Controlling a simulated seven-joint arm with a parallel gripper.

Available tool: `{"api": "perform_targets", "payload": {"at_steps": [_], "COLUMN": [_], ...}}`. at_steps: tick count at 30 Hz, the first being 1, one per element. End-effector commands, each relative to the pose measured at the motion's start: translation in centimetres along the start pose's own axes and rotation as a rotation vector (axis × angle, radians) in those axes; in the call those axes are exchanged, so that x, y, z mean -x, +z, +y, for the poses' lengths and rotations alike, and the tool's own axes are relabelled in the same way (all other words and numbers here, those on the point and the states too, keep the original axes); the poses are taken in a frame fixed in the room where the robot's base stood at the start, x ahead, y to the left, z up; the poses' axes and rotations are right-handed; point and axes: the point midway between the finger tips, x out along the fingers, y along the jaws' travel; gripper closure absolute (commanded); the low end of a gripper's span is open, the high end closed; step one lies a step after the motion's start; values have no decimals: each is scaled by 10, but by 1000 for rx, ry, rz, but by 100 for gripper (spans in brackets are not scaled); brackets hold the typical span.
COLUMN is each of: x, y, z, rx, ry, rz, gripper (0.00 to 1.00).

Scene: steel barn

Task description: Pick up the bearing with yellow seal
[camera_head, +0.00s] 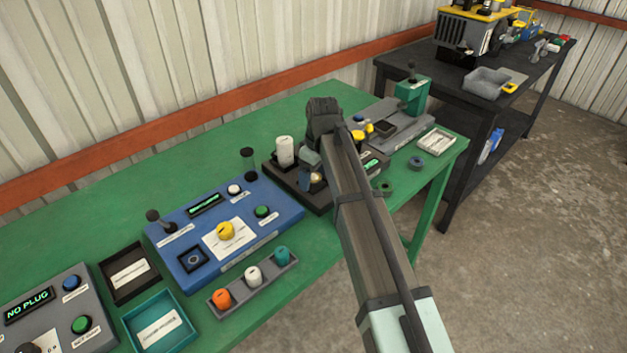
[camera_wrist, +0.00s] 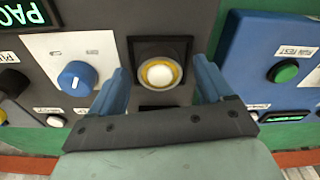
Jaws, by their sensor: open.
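A round part with a yellow ring and a pale centre, which looks like the bearing with yellow seal (camera_wrist: 160,73), sits in a black square recess (camera_wrist: 138,48) in the wrist view. My gripper (camera_wrist: 162,66) is open, with one blue finger on each side of the part and visible gaps to it. Whether the fingertips reach down to its height I cannot tell. In the head view my gripper (camera_head: 311,168) is over a dark panel (camera_head: 322,204), and my arm hides much of that panel. A small pale part (camera_head: 316,177) shows beside the fingers there.
The blue panel (camera_head: 180,224) with knob and buttons stands left of my gripper. A white cylinder (camera_head: 285,151) stands close behind it. Two dark rings, one (camera_head: 385,187) nearer and one (camera_head: 416,162) farther right, lie on the green bench (camera_head: 85,205). A blue knob (camera_wrist: 77,78) is left of my fingers.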

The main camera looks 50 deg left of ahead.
Motion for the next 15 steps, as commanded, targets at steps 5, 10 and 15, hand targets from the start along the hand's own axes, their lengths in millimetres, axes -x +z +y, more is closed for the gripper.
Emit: {"api": "perform_targets", "payload": {"at_steps": [5,10,15], "x": [0,0,0], "y": [0,0,0], "z": [0,0,0], "rx": [0,0,0], "ry": [0,0,0], "rz": [0,0,0], "gripper": [31,47,63]}}
